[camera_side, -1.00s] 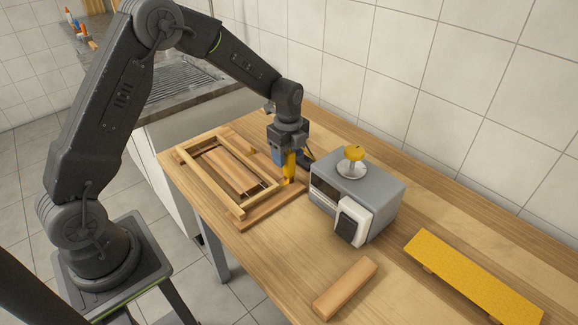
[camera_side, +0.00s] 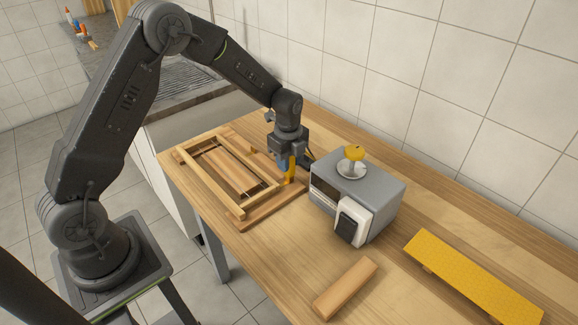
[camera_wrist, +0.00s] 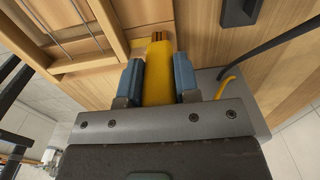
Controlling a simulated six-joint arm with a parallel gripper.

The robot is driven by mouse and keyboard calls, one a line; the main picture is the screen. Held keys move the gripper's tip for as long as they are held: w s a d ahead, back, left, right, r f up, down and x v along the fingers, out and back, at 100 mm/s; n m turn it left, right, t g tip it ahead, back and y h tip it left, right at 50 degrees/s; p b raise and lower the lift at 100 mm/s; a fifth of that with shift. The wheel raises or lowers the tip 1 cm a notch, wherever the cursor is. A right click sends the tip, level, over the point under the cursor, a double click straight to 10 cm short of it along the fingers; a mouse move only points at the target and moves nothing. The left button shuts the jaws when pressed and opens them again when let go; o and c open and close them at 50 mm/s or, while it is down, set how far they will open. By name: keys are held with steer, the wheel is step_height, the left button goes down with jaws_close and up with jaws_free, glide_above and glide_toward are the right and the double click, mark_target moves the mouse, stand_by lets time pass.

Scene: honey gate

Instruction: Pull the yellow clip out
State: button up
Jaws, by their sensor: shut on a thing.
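The yellow clip (camera_wrist: 158,72) stands between the two blue fingers of my gripper (camera_wrist: 158,84) in the wrist view. The gripper is shut on it. In the side view, my gripper (camera_side: 284,163) is above the right corner of the wooden frame, and part of the clip (camera_side: 290,172) shows below it. The far end of the clip meets the wood in the wrist view; how deep it sits is hidden. The wooden frame (camera_side: 207,192) lies on the table, with a wooden slat and thin rods inside it.
A grey box (camera_side: 372,187) with a white-edged front panel and a yellow-topped knob (camera_side: 354,154) stands close to the right of my gripper. A loose wooden block (camera_side: 345,288) and a yellow board (camera_side: 473,276) lie farther right. The tiled wall is behind the table.

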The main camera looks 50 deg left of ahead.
jaws_close()
steer(key=shift+r, duration=0.7)
stand_by(0.4)
steer(key=shift+r, duration=5.2)
